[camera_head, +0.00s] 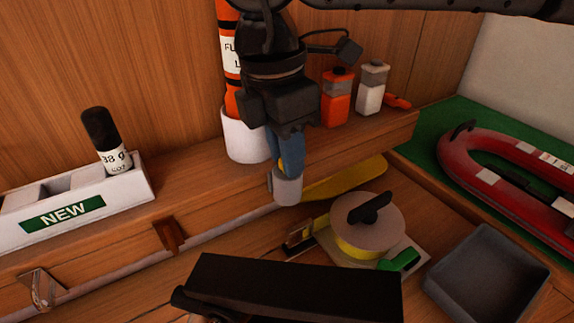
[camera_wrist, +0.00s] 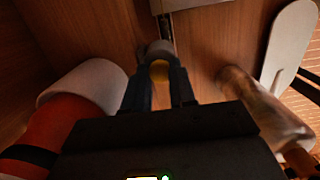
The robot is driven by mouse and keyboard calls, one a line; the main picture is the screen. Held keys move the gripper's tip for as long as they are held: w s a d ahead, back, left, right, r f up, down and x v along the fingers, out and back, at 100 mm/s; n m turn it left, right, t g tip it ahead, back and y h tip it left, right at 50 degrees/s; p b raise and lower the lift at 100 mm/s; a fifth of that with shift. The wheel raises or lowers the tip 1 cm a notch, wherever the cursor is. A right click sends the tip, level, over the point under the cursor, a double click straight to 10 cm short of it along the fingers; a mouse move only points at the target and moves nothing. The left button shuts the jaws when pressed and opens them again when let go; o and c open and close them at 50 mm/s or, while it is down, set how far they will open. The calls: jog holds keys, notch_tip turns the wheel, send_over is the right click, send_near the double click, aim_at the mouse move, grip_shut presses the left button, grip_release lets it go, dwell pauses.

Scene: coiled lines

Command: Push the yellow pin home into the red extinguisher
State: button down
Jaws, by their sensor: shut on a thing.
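My gripper (camera_head: 287,165) points down in front of the wooden ledge, its blue fingers shut on a small piece with a yellow part and a pale grey round end (camera_head: 288,188). In the wrist view the yellow part (camera_wrist: 159,71) shows between the dark fingertips (camera_wrist: 160,92). I cannot tell whether this piece is the yellow pin. I see nothing that is clearly a red extinguisher. An orange-red tube (camera_head: 230,98) with a partly hidden label stands in a white cup (camera_head: 243,140) beside my gripper, apart from the held piece.
The ledge holds a white "NEW" rack (camera_head: 130,190) with a black-topped cylinder (camera_head: 105,143), an orange bottle (camera_head: 337,103) and a white bottle (camera_head: 371,95). Below are a round spool (camera_head: 372,222), a grey bin (camera_head: 485,275) and, at right, a red horseshoe-shaped item (camera_head: 500,172).

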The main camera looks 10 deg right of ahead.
jog(key=shift+r, duration=0.4)
jog(key=shift+r+p, duration=0.75)
jog(key=shift+r, duration=1.65)
